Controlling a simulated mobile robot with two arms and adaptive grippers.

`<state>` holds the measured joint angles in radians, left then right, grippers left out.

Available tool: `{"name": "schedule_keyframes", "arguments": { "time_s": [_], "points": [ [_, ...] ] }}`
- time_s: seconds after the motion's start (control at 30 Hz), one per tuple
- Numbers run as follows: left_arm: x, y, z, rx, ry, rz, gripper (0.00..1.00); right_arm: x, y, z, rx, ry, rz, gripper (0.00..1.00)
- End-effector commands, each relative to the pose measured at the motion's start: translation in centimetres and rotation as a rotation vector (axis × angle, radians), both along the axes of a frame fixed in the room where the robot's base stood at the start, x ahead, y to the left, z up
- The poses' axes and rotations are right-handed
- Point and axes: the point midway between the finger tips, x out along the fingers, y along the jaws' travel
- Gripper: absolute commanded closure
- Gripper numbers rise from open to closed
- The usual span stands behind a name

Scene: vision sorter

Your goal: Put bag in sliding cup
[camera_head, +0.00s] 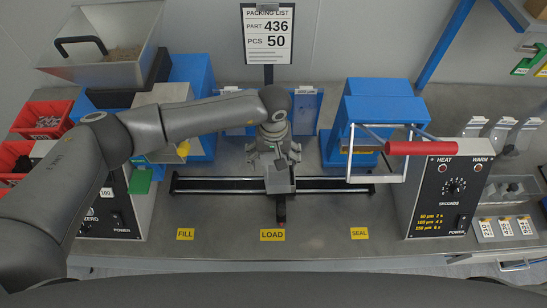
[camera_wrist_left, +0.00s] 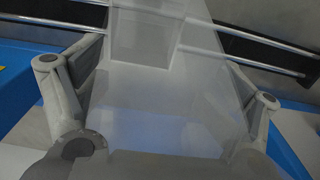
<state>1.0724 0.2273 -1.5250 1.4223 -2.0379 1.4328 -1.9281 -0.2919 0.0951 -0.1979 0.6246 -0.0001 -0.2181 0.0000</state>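My left gripper (camera_head: 277,160) points down over the middle of the rail, above the LOAD label (camera_head: 272,235). A small grey box shape (camera_head: 280,179), which looks like the sliding cup, sits on the rail just below it. In the left wrist view, a pale see-through sheet (camera_wrist_left: 165,110), which looks like the bag, fills the space between my left gripper's fingers (camera_wrist_left: 160,75). A clear square-edged shape (camera_wrist_left: 146,42) shows at its far end. My right gripper is not in view.
A black double rail (camera_head: 215,184) runs across the table. A blue sealing press (camera_head: 385,110) with a red handle (camera_head: 420,147) stands right of the gripper. A HEAT control box (camera_head: 448,190) stands beyond it. Red bins (camera_head: 42,115) are at left.

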Motion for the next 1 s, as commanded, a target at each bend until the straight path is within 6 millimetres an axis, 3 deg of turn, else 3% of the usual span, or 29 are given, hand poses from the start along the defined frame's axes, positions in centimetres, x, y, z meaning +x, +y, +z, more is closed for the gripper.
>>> {"name": "schedule_keyframes", "arguments": {
  "time_s": [0.03, 0.37, 0.47, 0.8, 1.0],
  "points": [
    [-0.3, 0.5, -0.6, 0.012, 0.009, 0.003, 0.12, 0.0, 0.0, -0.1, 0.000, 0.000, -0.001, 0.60],
    [-0.1, 0.3, 0.1, 0.006, 0.002, 0.001, 0.12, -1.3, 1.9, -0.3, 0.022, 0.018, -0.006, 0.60],
    [0.1, 0.2, 1.4, 0.005, -0.002, 0.001, 0.12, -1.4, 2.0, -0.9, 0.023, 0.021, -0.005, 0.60],
    [0.2, 0.1, 8.6, 0.002, -0.007, 0.001, 0.12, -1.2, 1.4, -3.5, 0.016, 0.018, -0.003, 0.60],
    [0.2, 0.2, 11.3, 0.003, -0.005, 0.002, 0.12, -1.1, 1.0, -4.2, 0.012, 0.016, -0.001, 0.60]
  ]
}}
